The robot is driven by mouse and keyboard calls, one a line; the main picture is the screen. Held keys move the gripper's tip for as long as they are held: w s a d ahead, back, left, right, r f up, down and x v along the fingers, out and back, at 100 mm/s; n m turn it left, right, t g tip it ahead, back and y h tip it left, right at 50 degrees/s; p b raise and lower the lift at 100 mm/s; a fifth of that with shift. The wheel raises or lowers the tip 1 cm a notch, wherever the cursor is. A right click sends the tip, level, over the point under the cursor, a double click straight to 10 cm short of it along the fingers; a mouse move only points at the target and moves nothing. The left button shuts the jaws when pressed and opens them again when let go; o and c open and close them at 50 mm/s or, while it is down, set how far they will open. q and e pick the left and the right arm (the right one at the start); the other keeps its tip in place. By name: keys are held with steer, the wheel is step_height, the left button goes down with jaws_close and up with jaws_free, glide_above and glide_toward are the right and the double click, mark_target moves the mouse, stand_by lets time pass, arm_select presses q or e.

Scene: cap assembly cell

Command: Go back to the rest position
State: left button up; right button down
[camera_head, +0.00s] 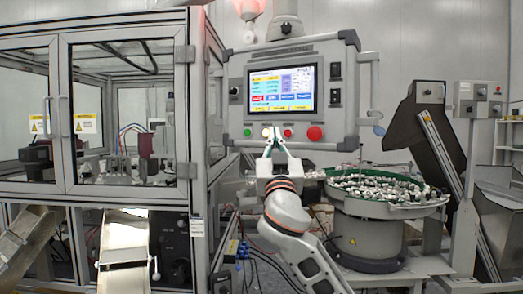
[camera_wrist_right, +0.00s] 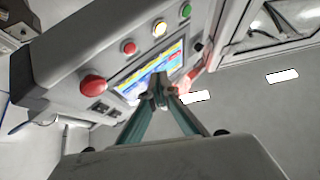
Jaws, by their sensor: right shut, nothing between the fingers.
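My right gripper (camera_head: 273,132) is shut and empty, its teal fingers meeting at the tips and pointing up at the control panel (camera_head: 235,90). In the head view the tips overlap the panel's lower edge, between the lit yellow button (camera_head: 266,132) and the small red button (camera_head: 287,132). In the right wrist view the shut fingertips (camera_wrist_right: 160,97) cover part of the screen (camera_wrist_right: 150,72) and lie clear of the button row in the picture. I cannot tell their exact distance from the panel. My left gripper is not in view.
A large red button (camera_head: 315,133) sits at the panel's right. A bowl feeder (camera_head: 372,240) full of small parts stands right of my arm. A framed glass-door machine (camera_head: 120,190) with a metal chute (camera_head: 122,238) fills the left. A dark hopper (camera_head: 415,125) stands further right.

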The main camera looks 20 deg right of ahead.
steer(key=w+a+f+n+g+y, duration=0.1)
steer(key=a+f+n+y, duration=0.15)
steer(key=f, duration=0.85)
steer(key=w+a+f+n+g+y, duration=0.1)
steer(key=f+n+g+y, duration=0.15)
steer(key=f, duration=0.85)
steer(key=w+a+f+n+g+y, duration=0.1)
steer(key=a+f+y, duration=0.15)
steer(key=f, duration=0.95)
steer(key=s+a+f+n+g+y, duration=0.1)
steer(key=s+f, duration=0.3)
steer(key=f, duration=0.6)
steer(key=s+a+f+n+g+y, duration=0.15)
steer(key=s+f, duration=0.35)
steer(key=f, duration=0.6)
steer(key=s+a+f+g+y, duration=0.1)
steer(key=s+a+f+g, duration=0.1)
steer(key=s+f, duration=0.9)
steer(key=s+a+f+g+y, duration=0.1)
steer(key=s+a+f+g, duration=0.1)
steer(key=s+f, duration=0.9)
steer(key=s+g, duration=0.1)
steer(key=s, duration=0.5)
steer(key=shift+f+g, duration=0.3)
